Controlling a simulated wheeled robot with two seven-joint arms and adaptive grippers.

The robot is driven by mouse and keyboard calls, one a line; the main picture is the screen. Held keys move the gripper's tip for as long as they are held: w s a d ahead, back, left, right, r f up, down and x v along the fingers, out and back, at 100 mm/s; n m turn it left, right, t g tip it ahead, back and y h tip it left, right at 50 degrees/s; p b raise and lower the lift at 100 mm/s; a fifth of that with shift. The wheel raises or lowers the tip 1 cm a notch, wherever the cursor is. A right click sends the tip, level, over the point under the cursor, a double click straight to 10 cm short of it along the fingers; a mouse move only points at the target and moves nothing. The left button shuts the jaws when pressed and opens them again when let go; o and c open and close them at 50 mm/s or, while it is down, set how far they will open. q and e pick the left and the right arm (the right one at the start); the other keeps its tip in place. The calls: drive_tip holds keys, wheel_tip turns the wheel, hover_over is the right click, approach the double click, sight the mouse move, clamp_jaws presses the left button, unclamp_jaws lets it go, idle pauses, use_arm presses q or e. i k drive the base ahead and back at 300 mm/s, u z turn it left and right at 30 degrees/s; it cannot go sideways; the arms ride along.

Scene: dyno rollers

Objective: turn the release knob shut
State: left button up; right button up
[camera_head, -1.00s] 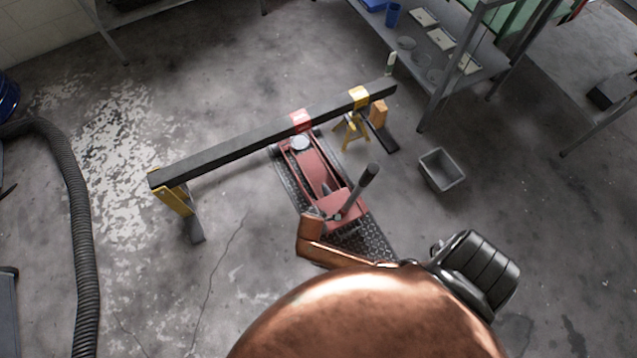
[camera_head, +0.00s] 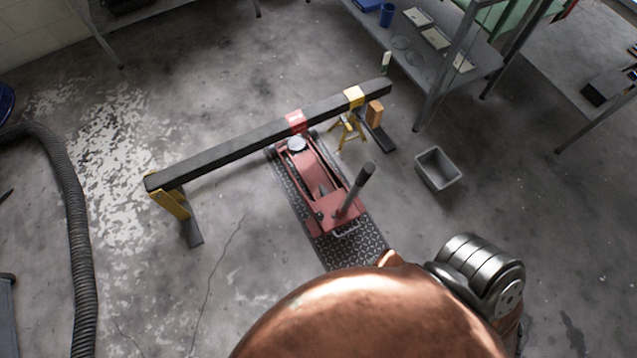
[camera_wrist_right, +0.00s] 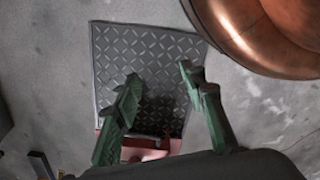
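The red floor jack (camera_head: 325,190) sits on a dark diamond-plate mat (camera_head: 358,250) in the head view. Its grey handle socket (camera_head: 356,190) tilts up to the right. I cannot make out the release knob in either view. In the right wrist view my right gripper (camera_wrist_right: 158,74) has its two green fingers spread apart, with nothing between them but the mat (camera_wrist_right: 115,50) behind. A red part of the jack (camera_wrist_right: 150,147) shows at the bottom of that view, partly hidden behind the fingers and gripper body. My left gripper is not in view.
A dark beam (camera_head: 235,144) crosses above the jack's front, with a yellow stand (camera_head: 174,205) at its left. A grey bin (camera_head: 438,168) stands to the right. A shelf (camera_head: 455,60) is at upper right and a ribbed hose (camera_head: 75,230) at left.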

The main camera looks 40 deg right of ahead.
sight(320, 216)
drive_tip(key=k, duration=1.2)
drive_tip(key=u, duration=0.8)
drive_tip(key=i, duration=1.15)
drive_tip(key=z, duration=0.8)
drive_tip(key=i, duration=0.6)
drive_tip(key=z, duration=0.6)
